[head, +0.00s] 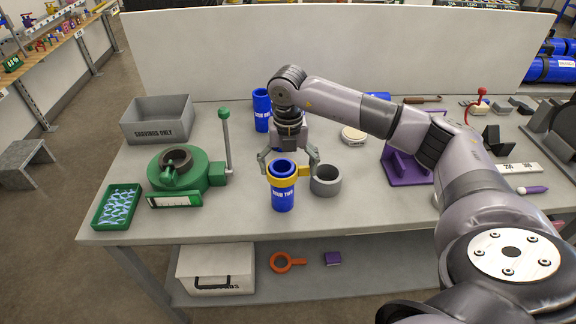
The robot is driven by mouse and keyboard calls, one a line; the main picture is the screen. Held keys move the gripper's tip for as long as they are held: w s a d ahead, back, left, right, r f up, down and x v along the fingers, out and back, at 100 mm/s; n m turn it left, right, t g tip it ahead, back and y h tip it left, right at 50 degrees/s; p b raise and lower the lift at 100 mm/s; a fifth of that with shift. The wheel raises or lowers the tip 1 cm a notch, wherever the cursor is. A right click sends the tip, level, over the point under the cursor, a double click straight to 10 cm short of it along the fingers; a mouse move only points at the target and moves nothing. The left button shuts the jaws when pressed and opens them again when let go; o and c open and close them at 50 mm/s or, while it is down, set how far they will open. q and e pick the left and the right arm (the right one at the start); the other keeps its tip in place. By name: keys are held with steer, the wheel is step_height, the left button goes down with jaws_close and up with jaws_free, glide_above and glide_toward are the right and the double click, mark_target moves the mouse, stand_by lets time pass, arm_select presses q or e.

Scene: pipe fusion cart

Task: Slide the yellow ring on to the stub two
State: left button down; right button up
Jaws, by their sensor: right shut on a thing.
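The blue stub two (282,198) stands upright near the front edge of the cart top, its label facing me. The yellow ring (283,181) is around the stub's upper end, just below its open rim, with its tab pointing right. My right gripper (289,168) is right above and behind the stub, its fingers spread to either side and shut on the yellow ring. The exact finger contact is partly hidden. Another blue stub (261,110) stands farther back. My left gripper is out of view.
A grey cup (325,180) stands close to the right of stub two. A green fixture (180,172) with an upright lever (227,145) is at left, with a green tray (117,207) and a grey bin (158,120). A purple stand (407,166) is at right.

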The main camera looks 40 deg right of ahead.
steer(key=shift+f+b, duration=0.45)
steer(key=shift+f, duration=0.25)
steer(key=o, duration=0.7)
steer(key=shift+r, duration=0.1)
step_height(320, 180, up, 12)
stand_by(0.4)
